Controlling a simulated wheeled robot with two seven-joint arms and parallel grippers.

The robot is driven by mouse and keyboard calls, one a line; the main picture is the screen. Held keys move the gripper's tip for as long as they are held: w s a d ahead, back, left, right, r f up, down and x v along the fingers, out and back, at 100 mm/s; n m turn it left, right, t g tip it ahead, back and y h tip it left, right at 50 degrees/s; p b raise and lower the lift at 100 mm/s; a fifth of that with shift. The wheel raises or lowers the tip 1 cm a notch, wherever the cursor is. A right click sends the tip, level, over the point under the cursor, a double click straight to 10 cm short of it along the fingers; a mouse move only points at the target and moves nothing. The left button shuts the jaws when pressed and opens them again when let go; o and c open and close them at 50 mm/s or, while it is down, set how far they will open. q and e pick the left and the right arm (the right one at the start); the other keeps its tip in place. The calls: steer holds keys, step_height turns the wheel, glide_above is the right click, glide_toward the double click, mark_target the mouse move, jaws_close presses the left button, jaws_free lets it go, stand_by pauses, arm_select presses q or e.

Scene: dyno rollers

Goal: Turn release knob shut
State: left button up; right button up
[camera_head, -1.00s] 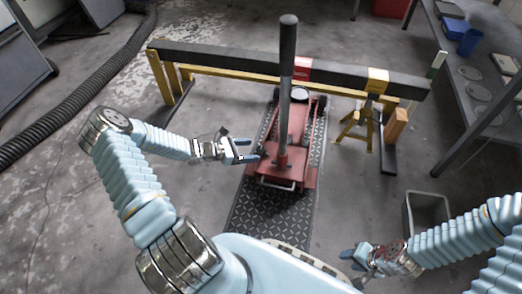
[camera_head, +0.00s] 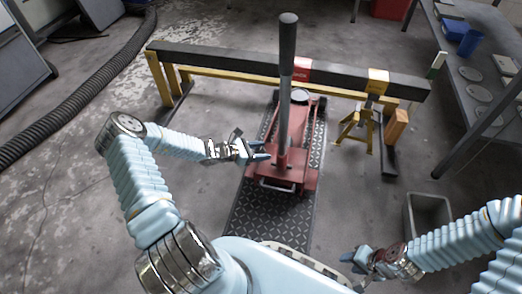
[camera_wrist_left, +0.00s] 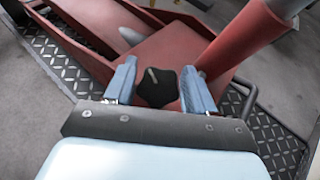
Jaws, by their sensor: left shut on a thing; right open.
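The release knob (camera_wrist_left: 157,87) is black and lobed with a pale line on top. It sits on the red floor jack (camera_head: 294,172) by the base of the upright handle (camera_head: 287,70). In the left wrist view the two blue fingers of my left gripper (camera_wrist_left: 159,90) stand on either side of the knob, closed on it. In the head view my left gripper (camera_head: 262,150) reaches the jack's left side, and I cannot make out the knob there. My right gripper (camera_head: 357,257) is open and empty at the lower right, away from the jack.
The jack stands on a dark diamond-plate strip (camera_head: 266,215). A long beam (camera_head: 225,58) on yellow supports crosses behind the handle. A yellow jack stand (camera_head: 355,130) is to the right. A grey bin (camera_head: 428,212) and a workbench (camera_head: 470,85) are further right. Floor left of the jack is clear.

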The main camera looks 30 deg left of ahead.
arm_select(q)
steer(key=shift+d+m, duration=0.1)
steer(key=shift+m, duration=0.3)
steer(key=m+g+b, duration=0.1)
steer(key=m, duration=0.1)
steer(key=m+g+h+b, duration=0.1)
steer(key=shift+s+f+m+h, duration=0.1)
steer(key=shift+m+h, duration=0.2)
steer(key=shift+m, duration=0.1)
steer(key=shift+m+g+h+b, duration=0.3)
steer(key=shift+m+g+b, duration=0.4)
steer(key=shift+m, duration=0.9)
steer(key=o, duration=0.9)
